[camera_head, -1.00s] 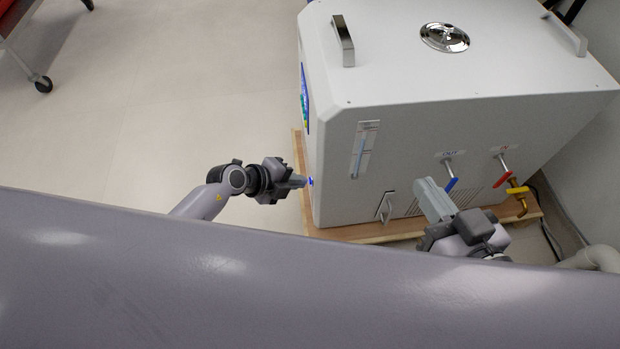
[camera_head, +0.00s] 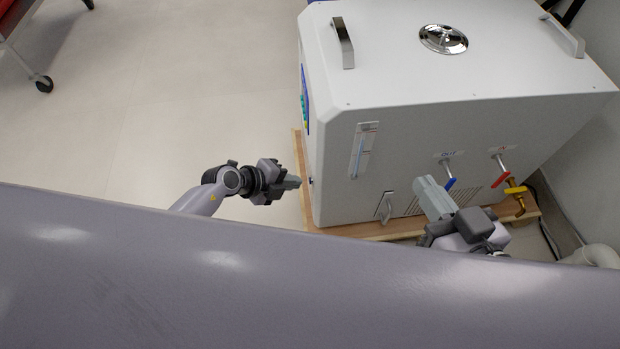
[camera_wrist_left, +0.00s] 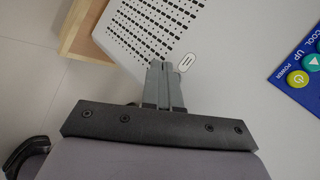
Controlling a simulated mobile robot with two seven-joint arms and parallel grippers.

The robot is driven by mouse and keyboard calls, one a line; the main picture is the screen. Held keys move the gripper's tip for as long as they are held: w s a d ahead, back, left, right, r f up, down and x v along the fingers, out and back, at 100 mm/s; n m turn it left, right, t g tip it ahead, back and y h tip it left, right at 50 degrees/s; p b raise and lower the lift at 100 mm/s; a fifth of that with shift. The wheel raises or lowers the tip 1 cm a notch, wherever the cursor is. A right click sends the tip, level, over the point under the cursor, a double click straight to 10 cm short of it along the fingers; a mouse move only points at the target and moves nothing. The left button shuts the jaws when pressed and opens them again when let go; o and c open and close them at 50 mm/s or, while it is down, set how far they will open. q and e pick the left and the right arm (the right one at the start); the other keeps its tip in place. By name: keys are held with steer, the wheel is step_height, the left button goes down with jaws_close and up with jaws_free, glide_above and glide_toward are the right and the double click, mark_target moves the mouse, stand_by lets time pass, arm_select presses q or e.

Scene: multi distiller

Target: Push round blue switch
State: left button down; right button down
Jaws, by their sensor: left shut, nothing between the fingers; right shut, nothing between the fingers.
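The white distiller box (camera_head: 450,140) stands on a wooden base. My right gripper (camera_head: 420,183) is shut and empty in front of the box.
The blue control panel (camera_wrist_left: 303,68) with a yellow-green power button is to the right in the wrist view. Vent slots (camera_wrist_left: 152,25) lie above. The front has blue (camera_head: 450,183) and red (camera_head: 502,180) levers. Open floor (camera_head: 180,90) lies left.

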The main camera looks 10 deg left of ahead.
arm_select(q)
steer(key=shift+s+a+p, duration=0.1)
steer(key=shift+s+a, duration=0.15)
steer(key=shift+a, duration=0.7)
steer(key=shift+s+a+p, duration=0.15)
steer(key=shift+s+a, duration=0.15)
steer(key=shift+a, duration=0.65)
steer(key=shift+s+a+p, duration=0.1)
steer(key=shift+s+a, duration=0.15)
steer(key=shift+a, duration=0.7)
